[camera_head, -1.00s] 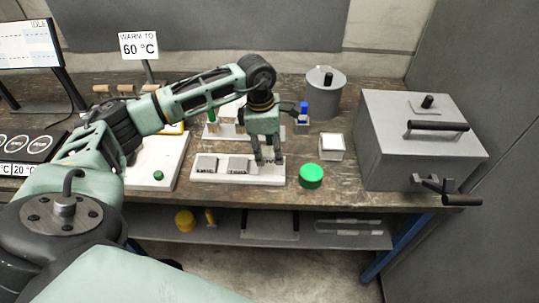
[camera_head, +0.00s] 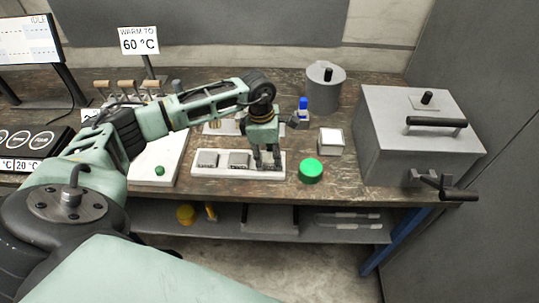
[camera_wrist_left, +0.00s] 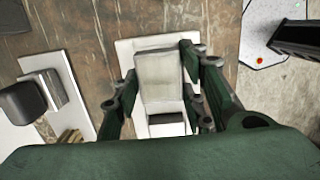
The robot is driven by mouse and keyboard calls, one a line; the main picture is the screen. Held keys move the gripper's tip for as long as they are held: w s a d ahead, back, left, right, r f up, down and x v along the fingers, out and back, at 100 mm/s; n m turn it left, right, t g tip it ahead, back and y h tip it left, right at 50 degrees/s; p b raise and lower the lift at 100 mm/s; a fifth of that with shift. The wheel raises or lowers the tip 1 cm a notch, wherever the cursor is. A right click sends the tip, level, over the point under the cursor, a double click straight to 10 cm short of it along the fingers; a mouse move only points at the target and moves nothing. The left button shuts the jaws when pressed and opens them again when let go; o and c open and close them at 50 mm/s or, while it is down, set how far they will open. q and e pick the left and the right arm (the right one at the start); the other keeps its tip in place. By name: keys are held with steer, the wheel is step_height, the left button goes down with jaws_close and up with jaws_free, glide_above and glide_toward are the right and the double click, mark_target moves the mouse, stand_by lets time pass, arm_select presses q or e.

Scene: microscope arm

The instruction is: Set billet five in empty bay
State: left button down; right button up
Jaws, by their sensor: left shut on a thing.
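A white tray (camera_head: 240,172) lies near the bench's front edge. Two grey billets stand in it, a left one (camera_head: 207,158) and a middle one (camera_head: 239,159); their front labels are too small to read. My left gripper (camera_head: 267,164) points down over the tray's right end. In the left wrist view, the left gripper (camera_wrist_left: 165,85) is shut on a pale grey billet (camera_wrist_left: 158,72), with the white tray (camera_wrist_left: 127,46) beneath. The fingers mostly hide this billet in the head view, and I cannot tell whether it touches the bay floor. My right gripper is not in view.
A green cylinder (camera_head: 311,170) stands just right of the tray, with a small white-topped box (camera_head: 331,141) behind it. A large grey lidded box (camera_head: 420,145) fills the right side. A grey pot (camera_head: 325,90) stands at the back. A white board (camera_head: 158,155) lies left.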

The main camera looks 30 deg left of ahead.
arm_select(q)
steer(key=shift+f, duration=0.2)
steer(key=c, duration=1.6)
jaws_free()
steer(key=shift+s, duration=0.2)
steer(key=o, duration=0.5)
steer(key=shift+w+f, duration=0.1)
steer(key=shift+f, duration=0.05)
